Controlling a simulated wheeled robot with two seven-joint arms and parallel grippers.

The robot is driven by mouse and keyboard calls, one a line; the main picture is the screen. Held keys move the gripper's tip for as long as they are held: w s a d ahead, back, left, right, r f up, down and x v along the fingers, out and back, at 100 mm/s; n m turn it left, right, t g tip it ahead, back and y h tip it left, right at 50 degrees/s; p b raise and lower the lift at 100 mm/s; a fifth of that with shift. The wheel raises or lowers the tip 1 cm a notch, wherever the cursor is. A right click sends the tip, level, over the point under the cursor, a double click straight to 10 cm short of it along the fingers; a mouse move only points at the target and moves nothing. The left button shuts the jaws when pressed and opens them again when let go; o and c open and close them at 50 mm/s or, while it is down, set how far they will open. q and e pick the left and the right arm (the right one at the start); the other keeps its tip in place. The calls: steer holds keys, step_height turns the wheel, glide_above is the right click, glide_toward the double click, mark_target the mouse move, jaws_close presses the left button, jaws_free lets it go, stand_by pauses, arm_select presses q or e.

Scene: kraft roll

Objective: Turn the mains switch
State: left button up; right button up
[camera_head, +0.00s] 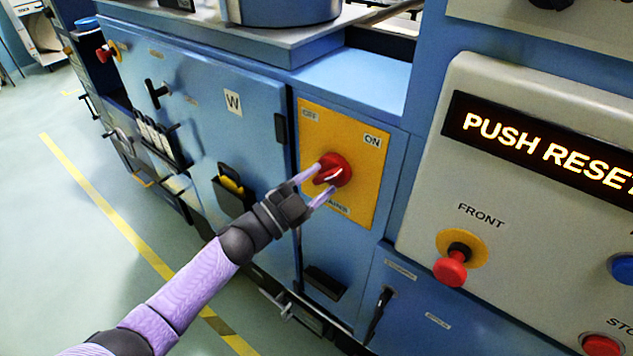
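The mains switch (335,170) is a red rotary knob with a pale pointer line, on a yellow panel (352,135) set in the blue machine front. The panel has OFF at its upper left, ON at its upper right and a partly hidden label below the knob. The pointer line slants, its upper end toward the right. My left gripper (320,184) reaches in from the lower left with its two pale fingers apart, one on either side of the knob's left part. I cannot tell whether the fingers touch the knob. My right gripper is not in view.
Right of the panel, a grey console holds a lit PUSH RESET display (545,145), a red FRONT button (452,268) on a yellow ring and a blue button (623,268). A blue cabinet with a T-handle (157,93) stands left. The floor at left is clear.

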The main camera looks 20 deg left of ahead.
arm_select(q)
steer(key=v, duration=1)
steer(key=s+a+f+n+g+y, duration=0.25)
steer(key=f+n+y, duration=0.6)
steer(key=f, duration=0.75)
steer(key=s+f+n+g+y, duration=0.3)
steer(key=s+f+g+y, duration=0.15)
steer(key=s+f, duration=0.75)
steer(key=s+d+f+n+g, duration=0.1)
steer(key=s+f+g, duration=0.3)
steer(key=s, duration=0.7)
steer(key=s+d+f+n+g, duration=0.2)
steer(key=s+f+g, duration=0.3)
steer(key=s, duration=0.6)
steer(key=shift+d+f, duration=0.3)
steer(key=shift+d, duration=0.1)
